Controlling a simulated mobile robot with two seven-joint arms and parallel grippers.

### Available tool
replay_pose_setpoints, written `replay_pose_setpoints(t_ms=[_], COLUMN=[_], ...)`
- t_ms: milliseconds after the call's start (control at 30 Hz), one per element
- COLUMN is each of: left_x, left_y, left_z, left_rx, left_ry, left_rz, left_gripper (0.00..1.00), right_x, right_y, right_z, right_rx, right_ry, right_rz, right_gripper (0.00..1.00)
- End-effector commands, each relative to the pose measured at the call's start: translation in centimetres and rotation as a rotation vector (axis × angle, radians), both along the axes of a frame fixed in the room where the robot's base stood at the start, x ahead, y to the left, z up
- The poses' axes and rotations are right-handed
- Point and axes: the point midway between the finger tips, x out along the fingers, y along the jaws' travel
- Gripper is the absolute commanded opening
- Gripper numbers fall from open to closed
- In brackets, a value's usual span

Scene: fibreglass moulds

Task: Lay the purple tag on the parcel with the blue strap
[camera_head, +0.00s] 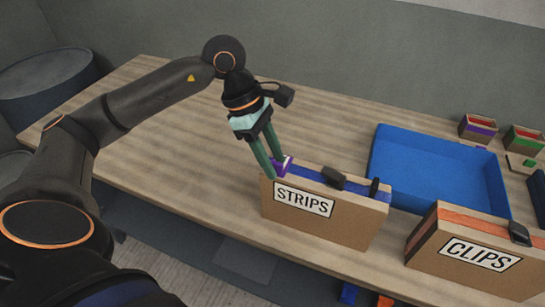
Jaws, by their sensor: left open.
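The parcel with the blue strap (325,228) is a cardboard box labelled STRIPS, standing near the table's front edge. Its blue strap (305,173) runs along the top, with a dark buckle (333,178) on it. The purple tag (283,168) is at the left end of the parcel's top, right at my fingertips and partly hidden by them. My left gripper (275,167) points down over that end with its green fingers open around the tag. The tag seems to rest on the parcel, though its underside is hidden. My right gripper is out of view.
A second parcel (440,268) labelled CLIPS, with an orange strap, stands at the lower right. A blue tray (385,150) lies behind the parcels. Small boxes with purple (478,130) and green (523,140) parts stand at the far right. The table's left part (165,155) is clear.

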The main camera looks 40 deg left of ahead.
Motion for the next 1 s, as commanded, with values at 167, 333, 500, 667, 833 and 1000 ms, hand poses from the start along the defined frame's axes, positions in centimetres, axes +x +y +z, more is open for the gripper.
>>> replay_pose_setpoints(t_ms=[167,333,500,667,833,1000], left_x=[0.0,-0.2,-0.5,-0.8,-1.0,-1.1], left_y=[0.1,1.3,2.7,3.8,4.4,4.5], left_z=[0.7,3.5,7.1,9.7,11.2,11.4], left_rx=[0.0,0.0,-0.001,-0.001,-0.001,0.0], left_ry=[-0.002,-0.007,-0.005,-0.004,-0.001,0.001], left_rz=[0.001,0.003,0.003,0.002,0.001,0.001], left_gripper=[0.42,0.42,0.42,0.42,0.42,0.42], right_x=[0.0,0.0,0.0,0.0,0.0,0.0], right_y=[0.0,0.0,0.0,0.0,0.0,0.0], right_z=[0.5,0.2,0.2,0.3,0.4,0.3], right_rx=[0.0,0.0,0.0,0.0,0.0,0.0], right_ry=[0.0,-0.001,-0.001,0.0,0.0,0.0], right_rz=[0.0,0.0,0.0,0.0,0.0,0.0], right_gripper=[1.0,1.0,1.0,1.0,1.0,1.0])
